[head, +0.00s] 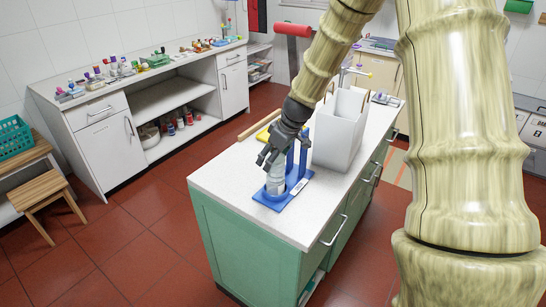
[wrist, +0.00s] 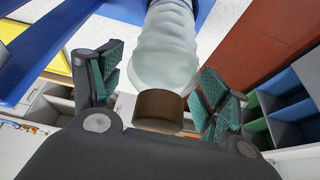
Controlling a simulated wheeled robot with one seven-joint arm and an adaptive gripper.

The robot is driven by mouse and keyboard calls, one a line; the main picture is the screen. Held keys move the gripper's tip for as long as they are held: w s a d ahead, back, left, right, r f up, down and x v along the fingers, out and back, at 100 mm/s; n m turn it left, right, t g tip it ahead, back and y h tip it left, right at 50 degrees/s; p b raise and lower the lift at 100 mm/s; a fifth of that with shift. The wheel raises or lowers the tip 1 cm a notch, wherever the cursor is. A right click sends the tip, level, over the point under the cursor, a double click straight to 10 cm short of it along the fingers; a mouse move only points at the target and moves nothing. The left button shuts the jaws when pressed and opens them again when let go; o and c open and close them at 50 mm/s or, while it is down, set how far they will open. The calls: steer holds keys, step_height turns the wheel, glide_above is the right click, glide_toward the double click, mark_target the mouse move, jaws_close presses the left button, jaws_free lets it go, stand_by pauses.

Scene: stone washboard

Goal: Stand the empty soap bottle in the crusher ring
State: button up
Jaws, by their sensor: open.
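The soap bottle (head: 276,183) is pale and translucent and stands about upright at the blue crusher's base plate (head: 264,200). The ring around its foot is too small to make out clearly. In the wrist view the ribbed bottle (wrist: 163,45) shows with its brown cap (wrist: 158,110) towards me. My gripper (head: 268,158) is just above and around the bottle's top, pointing down. In the wrist view its two green-padded fingers (wrist: 160,92) are apart, with gaps on both sides of the cap. Blue crusher parts (wrist: 60,35) show at the upper left there.
A tall white bin (head: 340,135) stands on the island counter (head: 230,175) just right of the crusher. A yellow item (head: 264,134) and a wooden strip lie behind. A red-ended bar (head: 292,30) rises above. The counter's front left is clear.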

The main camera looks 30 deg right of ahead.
steer(key=shift+r, duration=0.2)
steer(key=b+v, duration=0.3)
steer(key=v, duration=0.9)
stand_by(0.4)
